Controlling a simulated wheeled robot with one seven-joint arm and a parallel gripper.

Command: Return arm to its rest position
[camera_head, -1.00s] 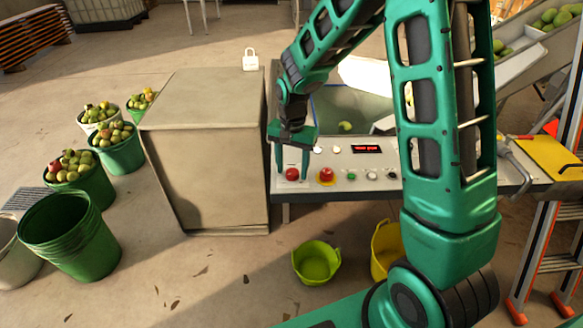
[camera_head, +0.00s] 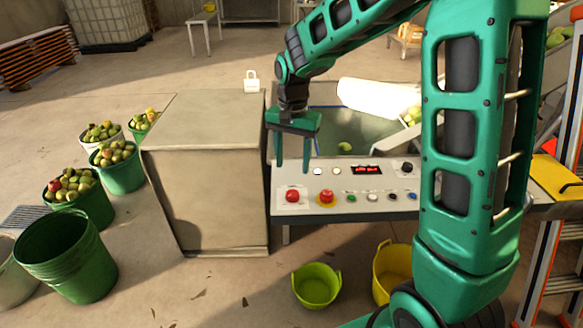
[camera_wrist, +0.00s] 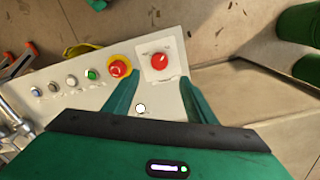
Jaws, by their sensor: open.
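My gripper (camera_head: 292,168) is open and empty, its two green fingers pointing down above the back part of the control panel (camera_head: 340,178). The fingers also show in the wrist view (camera_wrist: 158,90), spread apart with nothing between their tips. A red button (camera_head: 292,196) on a white plate stands at the panel's left end, in front of the fingers and apart from them. It also shows in the wrist view (camera_wrist: 160,60). A red emergency button (camera_head: 326,196) on a yellow ring sits to its right. My arm reaches in from the right.
A beige cabinet (camera_head: 210,180) stands left of the panel, with a white padlock-shaped object (camera_head: 252,81) on its top. Buckets of fruit (camera_head: 118,168) stand at the left. A lime tub (camera_head: 317,287) and a yellow tub (camera_head: 393,270) lie below the panel. An orange ladder (camera_head: 545,265) is at the right.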

